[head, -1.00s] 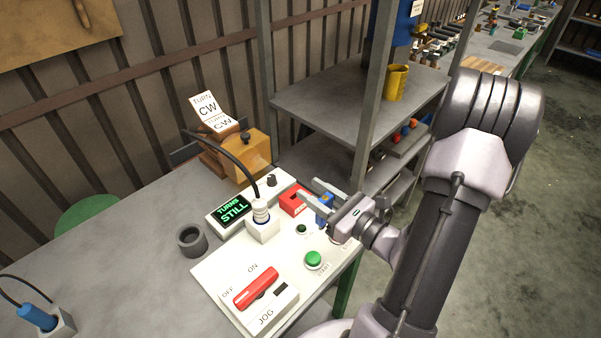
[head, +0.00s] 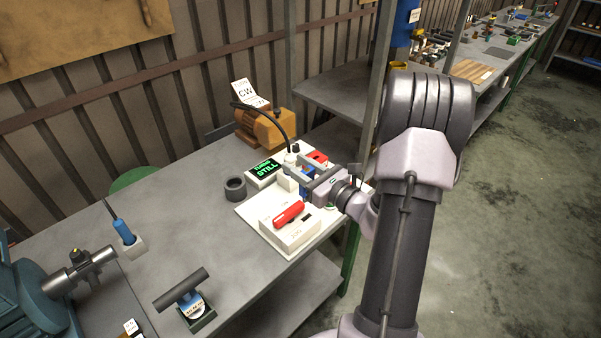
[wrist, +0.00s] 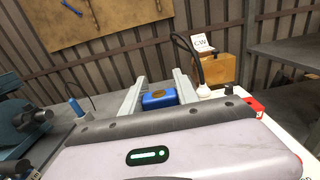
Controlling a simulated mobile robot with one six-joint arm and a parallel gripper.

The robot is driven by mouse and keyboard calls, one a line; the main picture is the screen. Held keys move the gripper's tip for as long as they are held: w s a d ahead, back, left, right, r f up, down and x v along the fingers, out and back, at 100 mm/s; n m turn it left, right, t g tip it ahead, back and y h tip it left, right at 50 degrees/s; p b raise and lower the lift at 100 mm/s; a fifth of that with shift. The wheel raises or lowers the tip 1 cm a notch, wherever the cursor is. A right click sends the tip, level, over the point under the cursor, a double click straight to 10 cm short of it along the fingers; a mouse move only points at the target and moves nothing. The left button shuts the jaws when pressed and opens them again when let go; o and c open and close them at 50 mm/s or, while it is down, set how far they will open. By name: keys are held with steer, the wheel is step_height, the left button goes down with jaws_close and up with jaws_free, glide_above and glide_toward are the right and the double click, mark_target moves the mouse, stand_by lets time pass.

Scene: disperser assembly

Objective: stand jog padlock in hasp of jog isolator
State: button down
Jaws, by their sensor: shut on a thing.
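My gripper (head: 308,178) is shut on a small blue padlock (wrist: 158,99), which sits between the two fingers in the wrist view. In the head view the padlock shows only as a bit of blue, mostly hidden by the fingers. The jog isolator (head: 292,236) is a white box with a red handle (head: 289,214) on the front part of the white panel. My gripper is above the panel, behind and to the right of the isolator. I cannot make out the hasp's opening at this size.
A lit display (head: 264,172) reading STILL and a dark ring (head: 235,190) are left of my gripper. A red box (head: 318,157) stands behind it. A blue-handled tool in a holder (head: 124,232) and a T-shaped part (head: 182,290) are further left, with bare table between.

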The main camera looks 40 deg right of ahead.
steer(key=shift+w+d, duration=0.1)
step_height(320, 180, down, 6)
steer(key=b, duration=0.5)
steer(key=shift+r, duration=0.1)
steer(key=shift+b, duration=0.5)
stand_by(1.2)
steer(key=shift+f+b, duration=0.3)
steer(key=shift+f, duration=0.15)
steer(key=shift+f+b, duration=1.5)
steer(key=shift+f, duration=0.2)
steer(key=c, duration=0.8)
jaws_free()
steer(key=shift+c, duration=0.2)
steer(key=s+d+p, duration=0.1)
steer(key=s+p, duration=0.2)
steer(key=s, duration=1.4)
steer(key=shift+s, duration=0.3)
